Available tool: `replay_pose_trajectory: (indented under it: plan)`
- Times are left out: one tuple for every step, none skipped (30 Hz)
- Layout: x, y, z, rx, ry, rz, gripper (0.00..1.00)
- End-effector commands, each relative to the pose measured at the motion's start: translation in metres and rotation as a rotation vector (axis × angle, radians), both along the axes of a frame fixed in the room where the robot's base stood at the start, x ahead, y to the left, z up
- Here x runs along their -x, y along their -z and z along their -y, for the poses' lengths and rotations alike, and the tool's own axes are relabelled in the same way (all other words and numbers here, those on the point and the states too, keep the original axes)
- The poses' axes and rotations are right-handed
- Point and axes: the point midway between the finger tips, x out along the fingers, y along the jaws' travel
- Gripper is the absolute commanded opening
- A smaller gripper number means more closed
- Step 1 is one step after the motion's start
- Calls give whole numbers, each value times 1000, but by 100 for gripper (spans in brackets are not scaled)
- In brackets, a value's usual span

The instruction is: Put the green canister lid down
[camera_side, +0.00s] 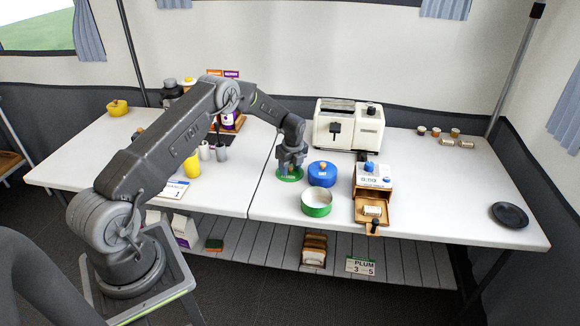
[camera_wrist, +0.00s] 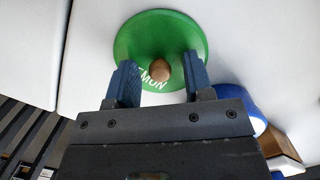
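The green canister lid (camera_side: 289,179) lies on the white table, left of the blue canister, directly below my gripper (camera_side: 291,163). In the wrist view the lid (camera_wrist: 190,32) is a green disc with a brown knob (camera_wrist: 159,70) and white lettering partly hidden by a finger. My gripper's two blue fingers (camera_wrist: 160,80) stand apart, one on each side of the knob, with a gap showing on both sides. The green canister (camera_side: 317,209) stands without a lid, right of and nearer than the green lid.
The lidded blue canister (camera_side: 322,175) stands close to the right of the lid. A wooden box with an open drawer (camera_side: 373,211) is farther right, and a cream toaster (camera_side: 349,125) stands behind. A yellow cup (camera_side: 192,166) is to the left. The table's front left of the green canister is clear.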

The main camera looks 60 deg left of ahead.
Motion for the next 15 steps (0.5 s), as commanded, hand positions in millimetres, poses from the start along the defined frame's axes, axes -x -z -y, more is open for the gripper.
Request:
replay_pose_trajectory:
  plan:
    - [0, 0, 0, 0, 0, 0, 47]
    - [0, 0, 0, 0, 0, 0, 47]
    - [0, 0, 0, 0, 0, 0, 47]
    - [0, 0, 0, 0, 0, 0, 47]
    - [0, 0, 0, 0, 0, 0, 47]
    - [0, -1, 0, 0, 0, 0, 47]
    - [0, -2, 0, 0, 0, 1, 47]
    - [0, -4, 0, 0, 0, 1, 47]
    - [0, -7, 0, -1, 0, 1, 47]
    - [-1, -11, 1, -1, 0, 1, 47]
    - [-1, -15, 1, -1, 0, 2, 47]
    - [-1, -21, 2, -2, 0, 3, 47]
    - [-1, -27, 3, -2, 0, 3, 47]
    - [-1, -33, 4, -2, 2, 4, 47]
    - [-1, -41, 5, -2, 2, 4, 47]
